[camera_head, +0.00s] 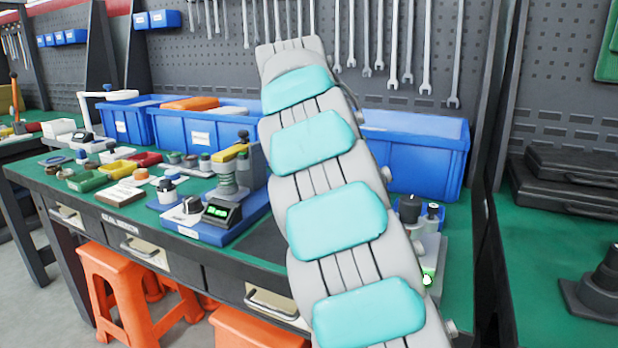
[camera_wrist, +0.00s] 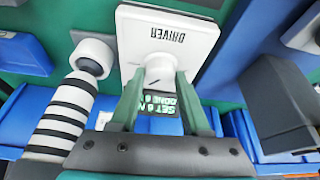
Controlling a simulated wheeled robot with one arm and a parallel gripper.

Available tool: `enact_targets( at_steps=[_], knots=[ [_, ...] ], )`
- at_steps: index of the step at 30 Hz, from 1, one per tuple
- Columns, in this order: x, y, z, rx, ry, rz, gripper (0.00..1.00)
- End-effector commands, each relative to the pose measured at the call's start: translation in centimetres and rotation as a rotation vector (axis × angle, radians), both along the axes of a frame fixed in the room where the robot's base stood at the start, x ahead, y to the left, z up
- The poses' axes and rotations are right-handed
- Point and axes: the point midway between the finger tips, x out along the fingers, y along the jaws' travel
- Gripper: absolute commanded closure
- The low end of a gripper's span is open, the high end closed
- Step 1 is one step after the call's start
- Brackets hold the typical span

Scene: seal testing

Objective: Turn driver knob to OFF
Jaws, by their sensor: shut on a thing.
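The driver unit's white plate (camera_wrist: 168,42) fills the upper middle of the wrist view, with DRIVER printed upside down. A white round knob (camera_wrist: 160,68) with a short dark line stands on the plate's near edge. My gripper (camera_wrist: 160,78) has its two green fingers on either side of the knob, shut on it. A black display (camera_wrist: 158,118) with green characters shows between the fingers; it is partly hidden, and its text is hard to read. In the head view my arm with teal pads covers the middle; I cannot make out my gripper or the knob there.
Beside the fingers lies a black-and-white striped cylinder (camera_wrist: 65,115). A dark block (camera_wrist: 280,100) is at the right. On the green bench are a tester with a lit display (camera_head: 222,212), a blue bin (camera_head: 415,150) and small trays. Orange stools (camera_head: 125,290) stand in front.

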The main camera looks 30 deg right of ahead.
Motion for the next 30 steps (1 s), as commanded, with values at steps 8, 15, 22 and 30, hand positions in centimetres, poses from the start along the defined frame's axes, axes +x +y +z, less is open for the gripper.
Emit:
enact_targets(
  at_steps=[8, 15, 22, 30],
  knots=[
    [0.0, 0.01, 0.02, 0.0, 0.0, 0.0, 0.93],
    [0.01, 0.02, 0.01, -0.001, -0.001, 0.002, 1.0],
    [0.01, 0.06, -0.07, 0.001, -0.002, 0.052, 1.0],
    [0.02, 0.05, -0.08, 0.001, -0.007, 0.229, 1.0]
  ],
)
